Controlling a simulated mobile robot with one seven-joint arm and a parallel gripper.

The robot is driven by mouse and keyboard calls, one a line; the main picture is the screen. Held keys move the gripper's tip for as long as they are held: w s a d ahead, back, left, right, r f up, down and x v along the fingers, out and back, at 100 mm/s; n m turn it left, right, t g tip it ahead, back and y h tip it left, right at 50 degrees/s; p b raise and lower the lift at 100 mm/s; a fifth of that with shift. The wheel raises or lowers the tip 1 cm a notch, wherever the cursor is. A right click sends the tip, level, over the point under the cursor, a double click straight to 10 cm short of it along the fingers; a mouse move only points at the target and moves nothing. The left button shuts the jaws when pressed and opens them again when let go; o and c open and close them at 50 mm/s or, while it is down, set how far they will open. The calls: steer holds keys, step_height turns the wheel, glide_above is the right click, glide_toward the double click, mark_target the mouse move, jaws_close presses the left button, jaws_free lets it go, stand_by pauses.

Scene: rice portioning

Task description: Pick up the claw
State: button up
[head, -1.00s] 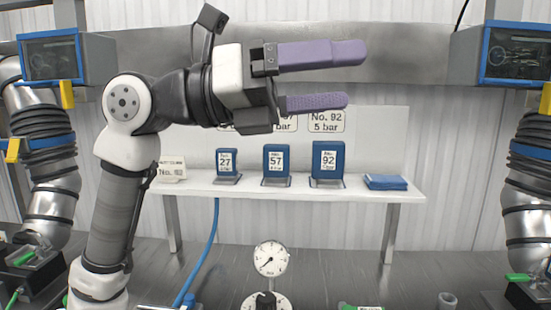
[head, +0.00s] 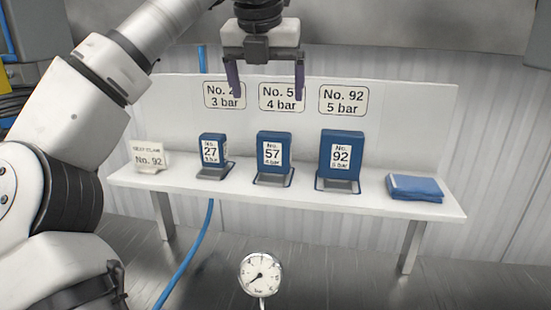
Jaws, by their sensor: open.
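Three blue claw blocks stand upright on grey stands on a white shelf: No. 27 (head: 212,148) at left, No. 57 (head: 273,151) in the middle and No. 92 (head: 341,154), the largest, at right. A small white card (head: 149,158) at the shelf's left end reads No. 92, with a smaller line above it. My gripper (head: 264,92) is open and empty, its two purple fingers pointing down. In the picture it is above the No. 57 block and in front of the wall labels, apart from all the blocks.
A white shelf (head: 420,208) carries the blocks. A folded blue cloth (head: 414,187) lies at its right end. Labels on the back panel read 3, 4 and 5 bar. A pressure gauge (head: 261,274) and a blue hose (head: 187,262) are below and in front.

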mark_target(273, 134)
steer(key=x, duration=0.7)
steer(key=shift+f+p, duration=0.3)
steer(key=shift+f, duration=0.05)
steer(key=shift+p+x, duration=0.95)
steer(key=shift+x, duration=1.75)
steer(key=shift+w+d+r, duration=0.1)
steer(key=shift+d, duration=0.1)
steer(key=c, duration=1.9)
